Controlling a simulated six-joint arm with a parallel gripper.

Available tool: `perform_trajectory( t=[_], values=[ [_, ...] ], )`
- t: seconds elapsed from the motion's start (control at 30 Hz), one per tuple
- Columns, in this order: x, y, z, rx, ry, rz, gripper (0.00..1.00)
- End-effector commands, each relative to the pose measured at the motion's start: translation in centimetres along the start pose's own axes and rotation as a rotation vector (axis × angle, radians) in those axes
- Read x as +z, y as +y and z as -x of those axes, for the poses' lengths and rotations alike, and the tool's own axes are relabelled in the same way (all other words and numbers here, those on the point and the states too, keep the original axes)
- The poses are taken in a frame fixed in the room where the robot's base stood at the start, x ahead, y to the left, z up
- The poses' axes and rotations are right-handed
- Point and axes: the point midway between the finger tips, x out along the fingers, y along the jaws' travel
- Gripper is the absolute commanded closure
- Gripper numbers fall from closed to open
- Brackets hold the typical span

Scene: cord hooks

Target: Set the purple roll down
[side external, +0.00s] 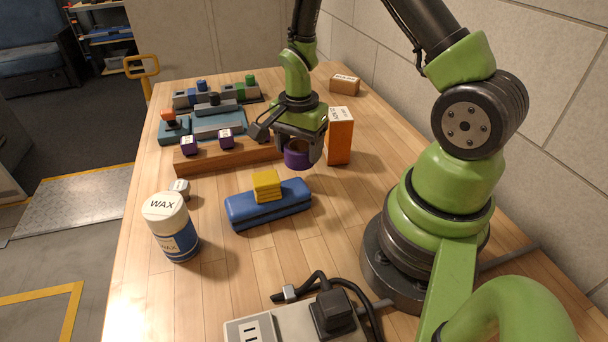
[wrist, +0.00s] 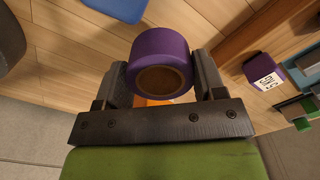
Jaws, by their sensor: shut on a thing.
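The purple roll (wrist: 161,48) is a short ring of tape with a brown core. It sits between the two fingers of my gripper (wrist: 164,82) in the wrist view, with a finger against each side. In the side view the purple roll (side external: 297,159) hangs below my gripper (side external: 299,146), partly hidden by it. The roll appears to be above the wooden table (side external: 225,285), just right of the wooden rail's end; its exact height is hard to tell.
An orange box (side external: 339,137) stands close right of my gripper. A wooden rail (side external: 228,157) with two purple-sided blocks lies left. Nearer are a blue case (side external: 268,207) with a yellow block (side external: 267,185), a wax can (side external: 173,228) and a power strip (side external: 254,330). Table right of the case is clear.

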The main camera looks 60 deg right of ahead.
Motion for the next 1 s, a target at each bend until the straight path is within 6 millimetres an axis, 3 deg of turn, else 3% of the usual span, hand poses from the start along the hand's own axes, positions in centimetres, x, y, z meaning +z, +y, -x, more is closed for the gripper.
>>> perform_trajectory(
  t=[0.33, 0.77, 0.8, 0.9, 1.0],
  values=[
    [0.0, 0.0, -4.3, 0.001, 0.0, 0.002, 0.61],
    [0.0, -0.1, -5.0, -0.001, 0.0, 0.003, 0.61],
    [0.0, -0.1, -5.0, -0.002, 0.001, 0.003, 0.3],
    [0.0, -0.1, -4.9, -0.002, 0.001, 0.003, 0.11],
    [0.0, -0.1, -4.9, -0.002, 0.001, 0.003, 0.11]
  ],
)
